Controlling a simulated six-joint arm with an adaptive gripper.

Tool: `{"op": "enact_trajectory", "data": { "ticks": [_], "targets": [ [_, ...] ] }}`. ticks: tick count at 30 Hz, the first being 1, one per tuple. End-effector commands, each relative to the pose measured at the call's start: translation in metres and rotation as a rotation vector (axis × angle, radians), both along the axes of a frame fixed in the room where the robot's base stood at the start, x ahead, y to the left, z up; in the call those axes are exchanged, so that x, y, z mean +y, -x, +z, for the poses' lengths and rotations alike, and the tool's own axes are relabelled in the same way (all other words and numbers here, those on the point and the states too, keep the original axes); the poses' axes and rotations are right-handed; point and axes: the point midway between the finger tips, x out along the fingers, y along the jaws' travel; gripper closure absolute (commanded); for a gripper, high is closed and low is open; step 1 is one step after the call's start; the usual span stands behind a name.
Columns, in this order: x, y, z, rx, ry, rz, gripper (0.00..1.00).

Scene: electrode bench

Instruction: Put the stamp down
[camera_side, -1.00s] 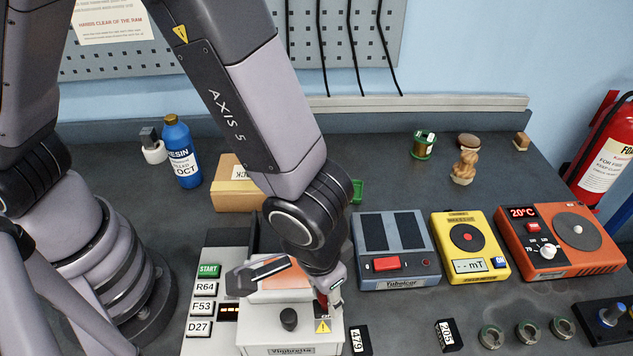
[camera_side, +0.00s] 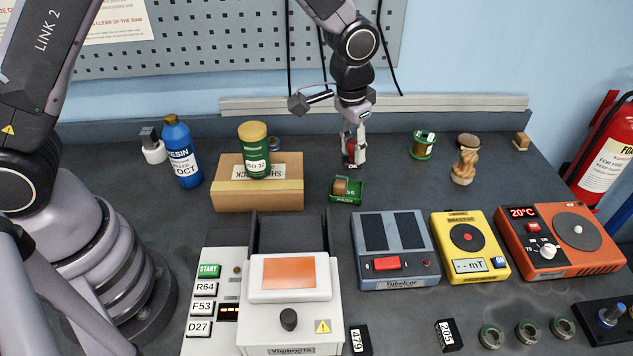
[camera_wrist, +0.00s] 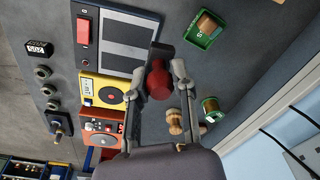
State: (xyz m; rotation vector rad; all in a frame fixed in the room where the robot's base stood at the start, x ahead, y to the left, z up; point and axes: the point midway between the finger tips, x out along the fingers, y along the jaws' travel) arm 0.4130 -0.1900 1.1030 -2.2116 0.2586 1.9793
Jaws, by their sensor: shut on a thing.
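The stamp (camera_side: 350,149) has a dark red handle and a dark base. My gripper (camera_side: 354,150) is shut on its handle, at the back of the bench. The stamp's base is at or just above the bench top; I cannot tell whether it touches. In the wrist view the red handle (camera_wrist: 158,80) sits between the two fingers of my gripper (camera_wrist: 157,85), with the dark base beyond it.
A cardboard box (camera_side: 230,195) with a green can is to the left. A green spool (camera_side: 423,146) and a wooden figure (camera_side: 464,166) stand to the right. Bare bench lies between.

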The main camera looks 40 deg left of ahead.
Motion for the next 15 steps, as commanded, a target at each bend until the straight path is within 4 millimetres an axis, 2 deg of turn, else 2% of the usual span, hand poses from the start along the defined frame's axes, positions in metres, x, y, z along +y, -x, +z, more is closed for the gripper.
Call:
{"op": "enact_trajectory", "data": {
  "ticks": [1, 6, 12, 15],
  "targets": [
    [0.020, -0.016, -0.001, -0.001, 0.001, 0.006, 1.00],
    [0.064, -0.046, 0.000, -0.004, 0.005, -0.015, 1.00],
    [0.099, -0.065, 0.000, -0.009, 0.008, -0.028, 1.00],
    [0.096, -0.063, -0.019, -0.004, 0.008, -0.034, 1.00]
  ]
}}
